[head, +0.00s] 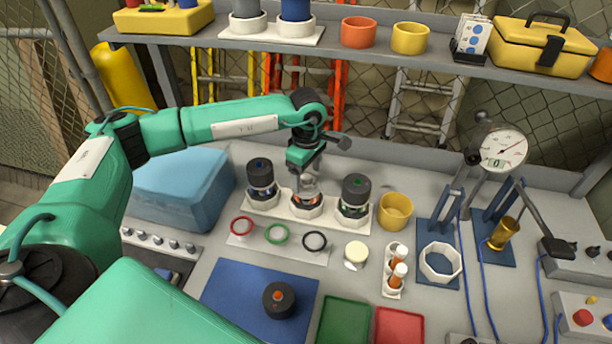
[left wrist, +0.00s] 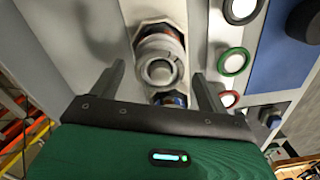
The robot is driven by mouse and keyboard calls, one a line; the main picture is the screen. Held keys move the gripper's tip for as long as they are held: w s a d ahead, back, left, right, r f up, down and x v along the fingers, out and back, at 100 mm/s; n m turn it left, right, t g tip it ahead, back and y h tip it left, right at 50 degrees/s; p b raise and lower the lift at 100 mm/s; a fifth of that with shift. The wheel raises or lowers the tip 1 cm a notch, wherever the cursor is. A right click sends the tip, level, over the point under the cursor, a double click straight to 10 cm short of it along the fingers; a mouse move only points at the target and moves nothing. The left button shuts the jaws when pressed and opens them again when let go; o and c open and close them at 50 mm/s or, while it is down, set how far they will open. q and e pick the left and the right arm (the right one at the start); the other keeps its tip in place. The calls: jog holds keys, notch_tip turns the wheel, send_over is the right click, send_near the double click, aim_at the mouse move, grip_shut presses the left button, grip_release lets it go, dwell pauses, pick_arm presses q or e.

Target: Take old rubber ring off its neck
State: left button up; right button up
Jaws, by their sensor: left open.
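The middle canister (head: 308,205) stands uncapped in a white holder, between two black-capped canisters. Its pale metallic neck (left wrist: 160,68) faces the left wrist camera, with orange-red showing around its base. A grey, split-looking band shows at the neck; I cannot tell surely whether this is the old rubber ring. My left gripper (head: 308,178) points down just above this neck. In the left wrist view its fingers (left wrist: 158,74) are open, one on each side of the neck, with gaps and nothing held. My right gripper is not in view.
A black cap with an orange dot (head: 278,298) lies on the blue mat (head: 235,290). Red (head: 241,226), green (head: 277,233) and black (head: 314,241) rings lie on a white strip in front. Capped canisters (head: 261,180) (head: 355,195) stand close on both sides. A yellow cup (head: 395,211) is at right.

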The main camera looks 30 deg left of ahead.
pick_arm(q)
jog(key=c, duration=1)
jog(key=shift+c, duration=0.2)
